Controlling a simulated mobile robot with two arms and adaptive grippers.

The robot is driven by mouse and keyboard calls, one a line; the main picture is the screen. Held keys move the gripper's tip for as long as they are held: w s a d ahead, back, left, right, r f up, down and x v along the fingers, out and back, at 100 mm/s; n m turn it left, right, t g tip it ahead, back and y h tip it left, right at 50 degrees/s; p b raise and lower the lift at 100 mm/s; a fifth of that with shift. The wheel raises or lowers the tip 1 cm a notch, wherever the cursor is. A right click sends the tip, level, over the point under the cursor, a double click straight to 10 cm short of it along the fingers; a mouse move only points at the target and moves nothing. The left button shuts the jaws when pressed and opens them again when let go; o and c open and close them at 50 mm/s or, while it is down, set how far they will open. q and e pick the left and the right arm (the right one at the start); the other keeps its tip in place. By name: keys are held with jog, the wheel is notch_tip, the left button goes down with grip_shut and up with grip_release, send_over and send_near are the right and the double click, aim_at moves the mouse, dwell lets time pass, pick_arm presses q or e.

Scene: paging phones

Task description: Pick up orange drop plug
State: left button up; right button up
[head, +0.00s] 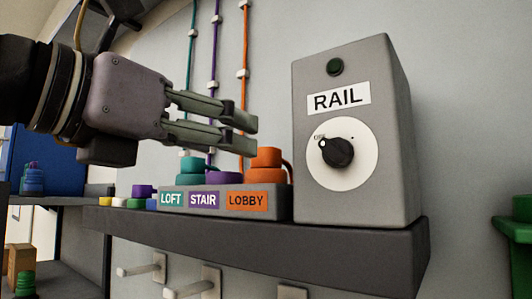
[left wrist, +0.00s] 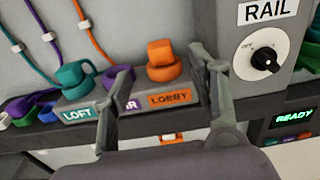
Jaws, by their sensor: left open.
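The orange drop plug (head: 266,157) sits upright on the block marked LOBBY, LOFT and STAIR (head: 176,200), above the orange LOBBY label. It also shows in the left wrist view (left wrist: 160,52), between my two fingers in the picture. My left gripper (head: 250,134) is open and empty, with its fingers pointing right, above and in front of the plug. In the left wrist view one finger overlaps the STAIR label and the other is right of the plug. My right gripper is not in view.
A teal plug (head: 190,165) and a purple plug (head: 224,178) sit left of the orange one. The grey RAIL box (head: 355,130) with a black knob stands close on its right. Cords run up the wall behind. Pegs (head: 138,270) stick out below the dark shelf (head: 290,250).

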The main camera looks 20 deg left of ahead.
aim_at(266, 153)
pick_arm(q)
jog(key=p+x, duration=0.1)
jog(key=x, duration=0.2)
jog(key=shift+w+d, duration=0.15)
jog(key=shift+w, duration=0.25)
jog(key=shift+w+d+f, duration=0.1)
jog(key=shift+w+d, duration=0.1)
jog(key=shift+w, duration=0.35)
jog(key=shift+w+p, duration=0.2)
jog(key=shift+p, duration=0.1)
jog(key=p+x, duration=0.2)
jog(key=x, duration=0.2)
jog(key=shift+w+p, duration=0.2)
jog(key=shift+p, duration=0.15)
jog(key=shift+w+d, duration=0.15)
jog(key=shift+w, duration=0.05)
jog(key=shift+s, duration=0.1)
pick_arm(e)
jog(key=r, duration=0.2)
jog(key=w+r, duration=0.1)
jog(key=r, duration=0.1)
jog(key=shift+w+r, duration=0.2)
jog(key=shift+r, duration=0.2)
pick_arm(q)
jog(key=shift+c, duration=0.3)
